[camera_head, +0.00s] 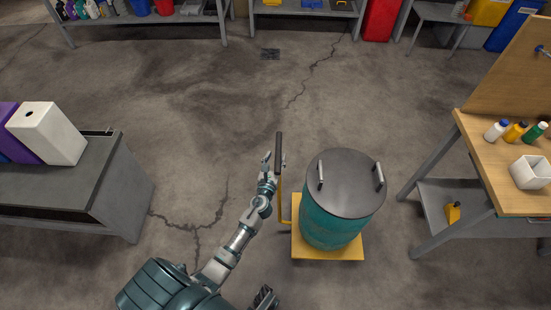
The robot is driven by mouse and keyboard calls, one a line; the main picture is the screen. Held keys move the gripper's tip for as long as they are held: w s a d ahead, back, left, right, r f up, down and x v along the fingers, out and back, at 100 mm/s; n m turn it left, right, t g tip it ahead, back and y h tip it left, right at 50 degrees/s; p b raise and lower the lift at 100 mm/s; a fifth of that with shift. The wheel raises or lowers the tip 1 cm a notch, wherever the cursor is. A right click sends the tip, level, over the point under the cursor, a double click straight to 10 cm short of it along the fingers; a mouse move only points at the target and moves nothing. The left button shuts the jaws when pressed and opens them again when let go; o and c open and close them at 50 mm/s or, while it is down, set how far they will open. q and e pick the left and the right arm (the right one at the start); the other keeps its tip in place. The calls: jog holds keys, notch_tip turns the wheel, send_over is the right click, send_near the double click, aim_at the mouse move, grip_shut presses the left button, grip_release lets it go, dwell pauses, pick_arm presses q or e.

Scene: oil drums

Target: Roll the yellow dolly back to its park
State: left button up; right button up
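The yellow dolly (344,251) stands on the floor right of centre, with a yellow upright (279,203) on its left side topped by a dark handle bar (279,146). A teal drum (331,229) with a grey lid stands upright on it and hides most of its platform. My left gripper (275,162) is at the lower part of the handle bar, with fingers showing on both sides of it. Whether they are closed on the bar is too small to tell. My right gripper (265,298) shows only partly at the bottom edge, apart from the dolly. No marked park is recognisable.
A wooden workbench (510,195) with bottles and a white box stands close right of the drum. A grey cabinet (125,190) stands at the left. Shelves (150,19) and a red cabinet (381,18) line the back.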

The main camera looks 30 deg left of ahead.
pick_arm(q)
jog(key=shift+d, duration=0.2)
jog(key=shift+d+r, duration=0.35)
jog(key=shift+d, duration=0.45)
jog(key=c, duration=0.4)
jog(key=shift+d, duration=0.3)
grip_shut()
jog(key=w+d+b, duration=0.2)
jog(key=w+d, duration=0.3)
jog(key=d, duration=0.3)
jog(key=w+d+b, duration=0.1)
jog(key=w+d, duration=0.5)
jog(key=d, duration=0.3)
jog(key=shift+r+b, duration=0.2)
jog(key=shift+b, duration=0.15)
pick_arm(e)
jog(key=w+a+r+t+y, duration=0.1)
jog(key=w+r+t, duration=0.1)
jog(key=w, duration=0.3)
jog(key=w+a+r+t+y, duration=0.1)
jog(key=w+a+r+t, duration=0.1)
jog(key=w+t, duration=0.3)
jog(key=shift+w+r, duration=0.2)
jog(key=shift+w, duration=0.4)
pick_arm(q)
jog(key=shift+d, duration=0.15)
